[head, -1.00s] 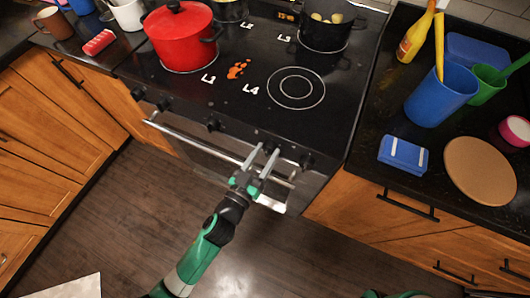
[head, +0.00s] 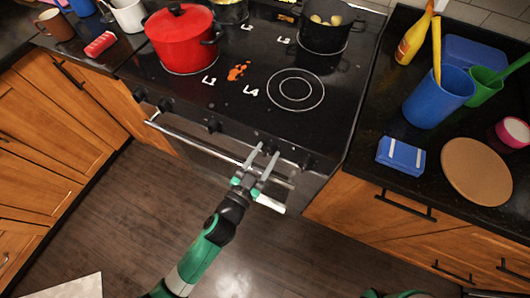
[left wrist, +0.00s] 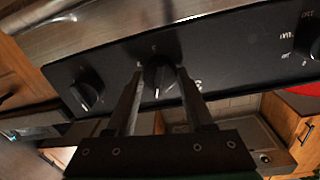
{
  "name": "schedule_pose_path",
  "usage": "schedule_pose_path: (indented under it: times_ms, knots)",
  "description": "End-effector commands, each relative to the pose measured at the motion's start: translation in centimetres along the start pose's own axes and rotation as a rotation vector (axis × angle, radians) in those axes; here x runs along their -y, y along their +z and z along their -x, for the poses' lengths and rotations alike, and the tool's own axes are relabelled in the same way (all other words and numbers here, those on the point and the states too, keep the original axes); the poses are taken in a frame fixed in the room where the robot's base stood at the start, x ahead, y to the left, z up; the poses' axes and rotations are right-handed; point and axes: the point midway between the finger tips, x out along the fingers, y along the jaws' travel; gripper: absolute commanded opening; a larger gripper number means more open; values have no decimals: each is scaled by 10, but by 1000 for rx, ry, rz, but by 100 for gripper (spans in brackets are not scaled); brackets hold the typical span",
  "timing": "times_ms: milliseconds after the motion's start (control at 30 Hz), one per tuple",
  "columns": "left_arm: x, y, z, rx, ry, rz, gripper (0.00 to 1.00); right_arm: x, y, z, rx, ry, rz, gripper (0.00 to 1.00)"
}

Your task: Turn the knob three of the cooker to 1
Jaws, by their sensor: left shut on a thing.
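The black cooker (head: 226,88) has a row of dark knobs along its front panel. My left gripper (head: 268,149) is at the second knob from the right in the head view. In the left wrist view, this knob (left wrist: 158,78) sits between the two fingertips, and my left gripper (left wrist: 160,72) is shut on it. The rightmost knob (head: 306,160) is free beside it. It also shows at the left of the wrist view (left wrist: 88,90). The knob's setting and most of its markings are too small or hidden to read. My right gripper is out of view.
The oven handle (head: 195,138) runs just below the knobs, close to my left gripper. A red pot (head: 178,40) and a black pot (head: 324,36) stand on the hob. The right counter holds a blue cup (head: 438,98) and a round board (head: 476,171).

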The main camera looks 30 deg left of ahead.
Motion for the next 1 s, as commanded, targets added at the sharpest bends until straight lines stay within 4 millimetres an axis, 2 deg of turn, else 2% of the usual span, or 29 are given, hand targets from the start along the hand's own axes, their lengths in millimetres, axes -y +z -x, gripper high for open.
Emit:
schedule_pose_path:
  times_ms: [600, 1000]
  knots:
    - [-1, -2, 0, 34, -6, -528, 0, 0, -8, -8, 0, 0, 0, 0]
    - [-2, -2, 0, 42, -9, -667, 0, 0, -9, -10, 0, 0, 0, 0]
